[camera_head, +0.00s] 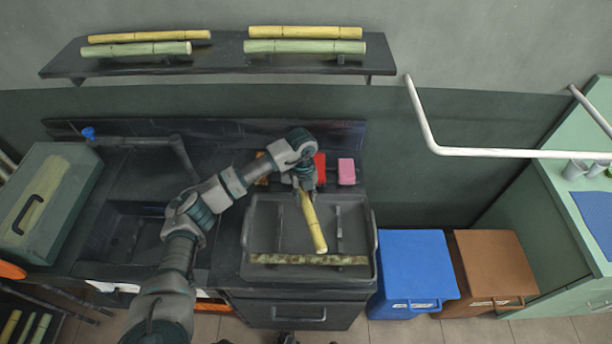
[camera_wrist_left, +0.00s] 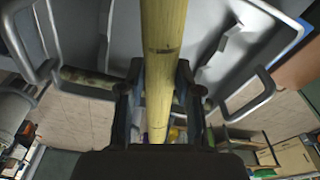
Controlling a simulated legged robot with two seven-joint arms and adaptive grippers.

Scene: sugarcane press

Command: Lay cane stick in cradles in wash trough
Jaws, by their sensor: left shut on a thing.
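My left gripper (camera_head: 304,187) is shut on a yellow cane stick (camera_head: 313,222) and holds it over the wash trough (camera_head: 248,240). The stick points toward the trough's front and slants slightly right. In the left wrist view the same stick (camera_wrist_left: 163,40) runs between the two fingers (camera_wrist_left: 160,105). Raised cradles show in the trough, one at the right (camera_head: 339,230) and one partly hidden at the left (camera_head: 279,220). A mottled brown-green stick (camera_head: 308,259) lies crosswise along the trough's front. My right gripper is not in view.
Yellow and green canes (camera_head: 305,32) rest on the wall shelf (camera_head: 220,65). Red (camera_head: 320,168) and pink (camera_head: 346,171) blocks stand behind the trough. A sink (camera_head: 130,235) and green box (camera_head: 50,200) are left. Blue (camera_head: 412,265) and brown (camera_head: 490,265) bins stand right.

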